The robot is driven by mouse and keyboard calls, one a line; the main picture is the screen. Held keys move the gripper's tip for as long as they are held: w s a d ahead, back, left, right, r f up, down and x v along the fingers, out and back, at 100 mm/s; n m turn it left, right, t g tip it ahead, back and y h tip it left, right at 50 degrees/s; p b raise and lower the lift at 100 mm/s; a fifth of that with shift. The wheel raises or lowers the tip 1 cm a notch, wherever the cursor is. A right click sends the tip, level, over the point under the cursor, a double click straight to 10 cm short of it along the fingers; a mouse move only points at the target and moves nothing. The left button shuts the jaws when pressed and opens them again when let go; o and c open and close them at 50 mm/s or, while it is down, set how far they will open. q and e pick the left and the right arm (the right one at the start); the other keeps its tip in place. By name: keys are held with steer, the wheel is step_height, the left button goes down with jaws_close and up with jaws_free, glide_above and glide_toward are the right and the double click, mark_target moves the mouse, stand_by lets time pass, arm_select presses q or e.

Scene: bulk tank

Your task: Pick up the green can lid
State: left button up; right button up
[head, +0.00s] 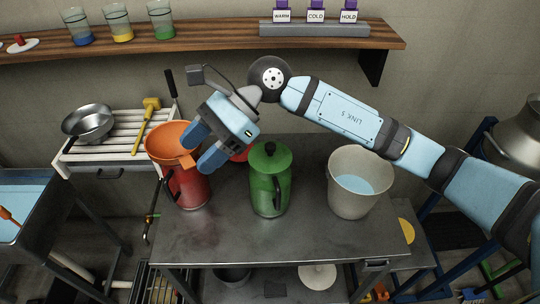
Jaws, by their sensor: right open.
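The green can lid (270,157) sits on top of the green can (268,195), its dark knob upright. The can stands in the middle of the metal table, with a handle on its right side. My right gripper (201,149) is open and empty, up and to the left of the lid. Its blue fingers point down-left, over the edge of the orange funnel (170,138) in the picture. I cannot tell if they touch it. My left gripper is not in view.
The orange funnel sits on a red can (188,187) left of the green can. A red piece (241,153) shows partly behind my gripper. A pail of bluish liquid (356,187) stands at the right. The metal table (310,237) is bare in front. A wooden shelf (210,45) runs behind.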

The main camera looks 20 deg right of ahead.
steer(key=w+d+f+n+t+h, duration=0.1)
steer(key=w+d+n+t+h, duration=0.1)
steer(key=w+d+h, duration=0.5)
steer(key=t+h+p, duration=0.1)
steer(key=h, duration=0.3)
glide_above(270, 145)
steer(key=f, duration=0.6)
steer(key=shift+s+f, duration=0.15)
steer(key=shift+s, duration=0.15)
steer(key=shift+w+f+p, duration=0.2)
steer(key=shift+f+p, duration=0.15)
steer(key=shift+f, duration=1.15)
steer(key=shift+w+f+p, duration=0.15)
steer(key=shift+f+p, duration=0.2)
steer(key=shift+f, duration=1.1)
steer(key=c, duration=1)
steer(key=shift+r, duration=0.1)
